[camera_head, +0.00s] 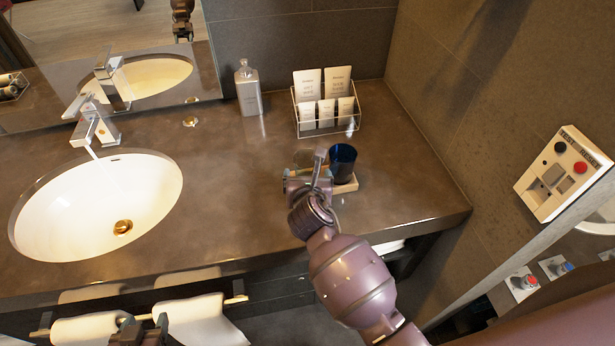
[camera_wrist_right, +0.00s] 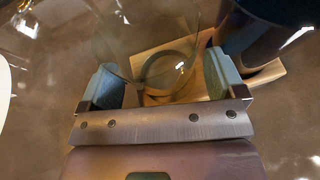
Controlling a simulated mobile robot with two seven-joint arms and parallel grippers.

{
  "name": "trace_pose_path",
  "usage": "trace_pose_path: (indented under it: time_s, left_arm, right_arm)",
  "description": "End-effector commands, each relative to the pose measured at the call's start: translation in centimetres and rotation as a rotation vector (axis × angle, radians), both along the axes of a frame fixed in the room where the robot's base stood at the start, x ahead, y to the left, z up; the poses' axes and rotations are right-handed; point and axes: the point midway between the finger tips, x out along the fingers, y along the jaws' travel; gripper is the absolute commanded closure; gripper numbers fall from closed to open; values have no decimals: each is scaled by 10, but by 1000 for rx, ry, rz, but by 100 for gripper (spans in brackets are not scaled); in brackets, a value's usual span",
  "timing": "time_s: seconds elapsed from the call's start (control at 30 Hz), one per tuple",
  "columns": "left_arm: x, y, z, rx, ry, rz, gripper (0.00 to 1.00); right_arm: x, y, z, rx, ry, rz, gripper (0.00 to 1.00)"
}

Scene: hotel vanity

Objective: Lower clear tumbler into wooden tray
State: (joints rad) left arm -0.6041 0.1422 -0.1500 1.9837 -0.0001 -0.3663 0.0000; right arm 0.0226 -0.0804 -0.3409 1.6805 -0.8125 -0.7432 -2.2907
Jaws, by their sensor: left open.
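The clear tumbler (camera_wrist_right: 165,72) is between the pads of my right gripper (camera_wrist_right: 163,85), which looks shut on it; its round base shows through the glass. In the head view my right gripper (camera_head: 308,172) hides most of the tumbler. The wooden tray (camera_head: 345,186) is partly hidden behind that gripper; in the wrist view the tray (camera_wrist_right: 262,78) lies beneath and beyond the tumbler. I cannot tell whether the tumbler touches it. A dark blue tumbler (camera_head: 342,163) stands upright on the tray's right side. My left gripper (camera_head: 138,334) is open and empty at the bottom edge.
The sink (camera_head: 90,205) and faucet (camera_head: 95,128) are at the left. Towels (camera_head: 198,318) hang at the front. Bare counter (camera_head: 225,205) lies between sink and tray.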

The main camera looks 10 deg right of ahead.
Motion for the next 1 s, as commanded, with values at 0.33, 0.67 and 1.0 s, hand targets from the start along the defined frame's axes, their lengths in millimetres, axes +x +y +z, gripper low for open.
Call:
trace_pose_path:
  time_s: [0.33,0.67,1.0]
  left_arm:
    - [0,0,1,0,0,0,40]
    - [-1,0,5,0,0,0,40]
    - [-3,0,5,1,5,1,40]
  right_arm:
    - [-4,-1,0,-1,3,-3,6]
    - [-50,8,20,1,3,-1,6]
    - [-93,17,38,-1,1,-1,6]
